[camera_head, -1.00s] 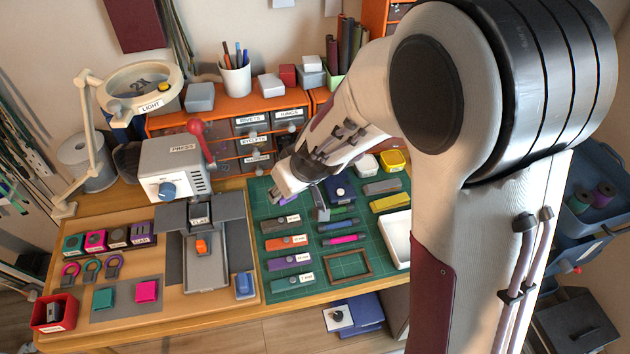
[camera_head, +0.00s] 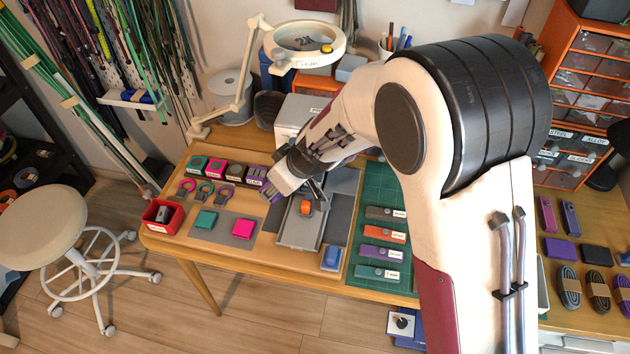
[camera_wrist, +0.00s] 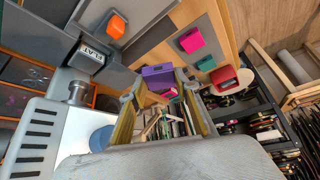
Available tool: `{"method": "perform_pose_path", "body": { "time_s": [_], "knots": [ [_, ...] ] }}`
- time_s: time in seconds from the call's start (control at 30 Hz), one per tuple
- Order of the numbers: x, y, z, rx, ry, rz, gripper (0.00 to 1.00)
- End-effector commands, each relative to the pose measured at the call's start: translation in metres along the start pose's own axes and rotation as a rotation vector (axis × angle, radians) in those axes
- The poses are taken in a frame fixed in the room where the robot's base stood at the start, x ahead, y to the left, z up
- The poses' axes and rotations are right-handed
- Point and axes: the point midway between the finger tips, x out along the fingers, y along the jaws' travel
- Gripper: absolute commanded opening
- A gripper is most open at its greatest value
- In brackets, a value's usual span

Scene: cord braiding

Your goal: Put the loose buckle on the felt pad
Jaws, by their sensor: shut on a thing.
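My gripper (camera_wrist: 158,88) is shut on a purple block-like piece, which I take to be the loose buckle (camera_wrist: 157,77). It sits between the fingertips in the wrist view, and its far side is hidden. In the head view my gripper (camera_head: 271,196) hangs above the wooden board, between the press tray and the grey felt pad. The pad (camera_head: 222,229) lies to the left and nearer the front. It bears a teal piece (camera_head: 204,221) on its left and a magenta piece (camera_head: 242,229) on its right. The pad also shows in the wrist view (camera_wrist: 195,53).
The press tray (camera_head: 296,232) with an orange piece (camera_head: 306,208) and a blue block (camera_head: 331,258) are to the right.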

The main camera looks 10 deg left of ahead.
Motion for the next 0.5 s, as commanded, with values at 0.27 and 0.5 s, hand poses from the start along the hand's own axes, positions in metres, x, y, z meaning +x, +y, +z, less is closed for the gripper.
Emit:
{"method": "perform_pose_path", "body": {
  "time_s": [0.27,0.5],
  "knots": [
    [0.038,-0.066,-0.044,-0.222,0.004,-0.128,0.16],
    [0.050,-0.095,-0.064,-0.370,-0.004,-0.208,0.16]
  ]
}}
